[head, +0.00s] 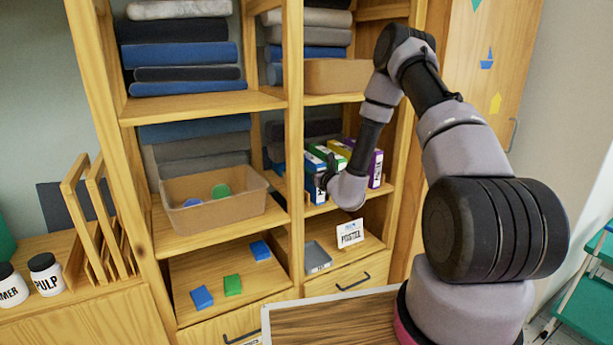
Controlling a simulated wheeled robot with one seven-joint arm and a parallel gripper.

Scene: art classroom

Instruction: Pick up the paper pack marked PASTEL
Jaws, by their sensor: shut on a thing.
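A row of upright paper packs stands on the middle shelf of the right-hand column. The print on the packs is too small to read. A white card (350,233) that seems to read PASTEL stands on the shelf below.
Wooden uprights (294,140) flank the packs.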

